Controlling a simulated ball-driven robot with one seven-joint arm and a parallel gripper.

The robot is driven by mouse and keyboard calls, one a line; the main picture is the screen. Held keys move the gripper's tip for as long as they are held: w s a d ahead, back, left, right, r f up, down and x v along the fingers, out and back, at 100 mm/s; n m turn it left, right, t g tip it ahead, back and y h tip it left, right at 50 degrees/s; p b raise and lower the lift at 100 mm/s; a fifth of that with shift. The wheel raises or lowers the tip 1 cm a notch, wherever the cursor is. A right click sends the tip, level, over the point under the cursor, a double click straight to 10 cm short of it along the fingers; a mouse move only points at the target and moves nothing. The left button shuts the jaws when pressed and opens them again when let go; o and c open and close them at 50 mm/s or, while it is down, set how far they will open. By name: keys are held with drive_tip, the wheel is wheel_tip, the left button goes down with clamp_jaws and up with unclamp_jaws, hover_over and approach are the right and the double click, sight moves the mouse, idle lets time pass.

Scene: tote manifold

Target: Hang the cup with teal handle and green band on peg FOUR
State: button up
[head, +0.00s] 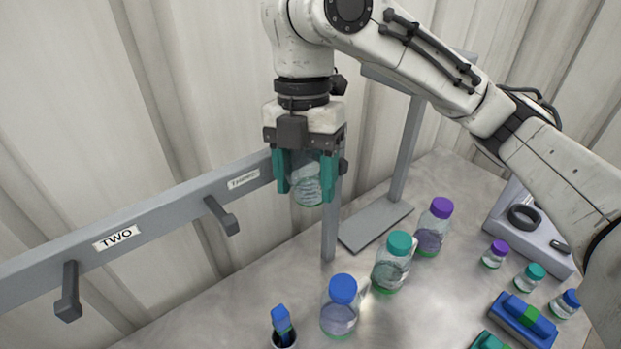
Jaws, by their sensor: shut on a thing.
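My gripper (306,190) points down in front of the rail, with teal fingers on both sides of a clear cup. It is shut on the clear cup (307,180), which has a green band near its bottom. The cup is held above the table, in front of the rail's right part. I cannot make out its handle against the teal fingers. The grey rail (160,217) carries a peg (68,295) under the label TWO (117,237) and another peg (222,216) near a label too small to read surely. Peg FOUR is not visible.
Bottles with blue (340,312), teal (391,270) and purple (432,232) caps stand below and right of my gripper. A post (330,225) and a flat grey base plate (372,228) are nearby. Small jars (529,280) and a blue case (523,322) lie right.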

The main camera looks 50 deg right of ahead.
drive_tip(key=shift+w, duration=0.1)
drive_tip(key=o, duration=1.1)
drive_tip(key=shift+c, duration=1.2)
drive_tip(key=shift+o, duration=0.6)
